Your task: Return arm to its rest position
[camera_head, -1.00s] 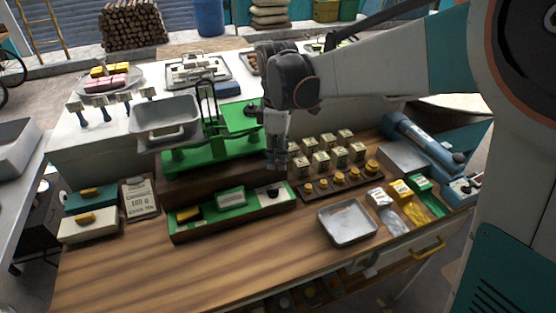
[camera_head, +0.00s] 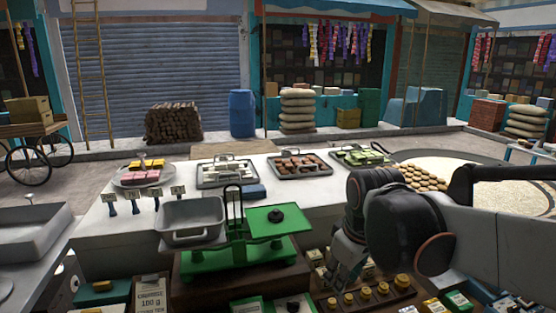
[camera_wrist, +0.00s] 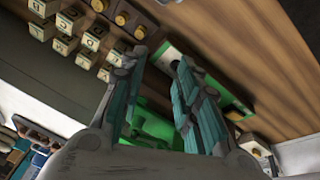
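My arm reaches in from the right in the head view, with my gripper (camera_head: 343,275) pointing down beside the right end of the green balance scale (camera_head: 240,250). In the wrist view my gripper (camera_wrist: 158,62) has its two teal fingers apart, with nothing seen between them. Part of the scale shows green behind the fingers. In the head view the gripper's tips are hard to make out against the small labelled boxes.
A grey pan (camera_head: 190,222) sits on the scale's left side. Brass weights (camera_head: 365,293) stand in a row near my gripper. Trays of sweets (camera_head: 300,165) lie on the white counter behind. Small labelled boxes (camera_wrist: 90,40) show in the wrist view.

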